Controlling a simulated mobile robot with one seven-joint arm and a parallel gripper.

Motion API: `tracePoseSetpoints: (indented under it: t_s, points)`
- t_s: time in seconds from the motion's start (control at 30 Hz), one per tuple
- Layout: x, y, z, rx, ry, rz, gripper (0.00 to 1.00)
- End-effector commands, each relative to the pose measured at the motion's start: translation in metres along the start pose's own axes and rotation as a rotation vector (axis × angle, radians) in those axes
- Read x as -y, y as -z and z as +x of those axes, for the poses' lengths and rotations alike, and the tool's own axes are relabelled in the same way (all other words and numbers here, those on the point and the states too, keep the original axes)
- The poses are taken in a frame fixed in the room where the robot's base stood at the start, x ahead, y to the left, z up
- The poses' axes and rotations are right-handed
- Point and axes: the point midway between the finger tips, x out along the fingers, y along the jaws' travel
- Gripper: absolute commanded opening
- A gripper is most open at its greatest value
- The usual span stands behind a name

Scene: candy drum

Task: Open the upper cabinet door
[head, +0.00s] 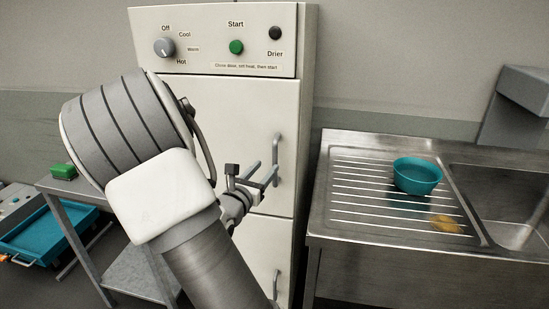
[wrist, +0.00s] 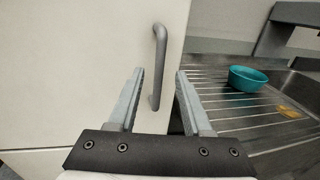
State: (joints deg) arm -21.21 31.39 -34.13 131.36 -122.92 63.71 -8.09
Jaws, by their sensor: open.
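The cream cabinet (head: 268,95) stands in the middle of the head view, with a control panel on top. Its upper door (head: 245,110) is shut and has a grey vertical bar handle (head: 277,160) near its right edge. My gripper (head: 268,180) is open beside the lower part of this handle. In the wrist view, the handle (wrist: 158,65) stands between the two spread fingers of my gripper (wrist: 158,75), apart from both in the picture. The wrist view also shows the upper door (wrist: 80,70) as a flat pale face. My arm hides the left part of the door in the head view.
A lower door with its own handle (head: 276,283) is below. A steel sink unit (head: 340,235) stands close on the right, with a teal bowl (head: 417,176) and a yellowish patch on its drainer. A metal side table (head: 75,187) with a green block (head: 63,172) is at left.

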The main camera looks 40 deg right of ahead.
Motion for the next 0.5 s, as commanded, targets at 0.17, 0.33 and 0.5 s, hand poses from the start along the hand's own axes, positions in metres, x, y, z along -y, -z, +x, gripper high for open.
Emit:
tracePoseSetpoints:
  t_s: [0.17,0.33,0.5]
  points:
    - [0.001,0.0,0.038,0.002,0.003,0.0,0.5]
    - [0.001,0.0,0.062,0.001,0.002,0.0,0.5]
    - [0.001,0.0,0.073,0.0,0.001,0.0,0.5]
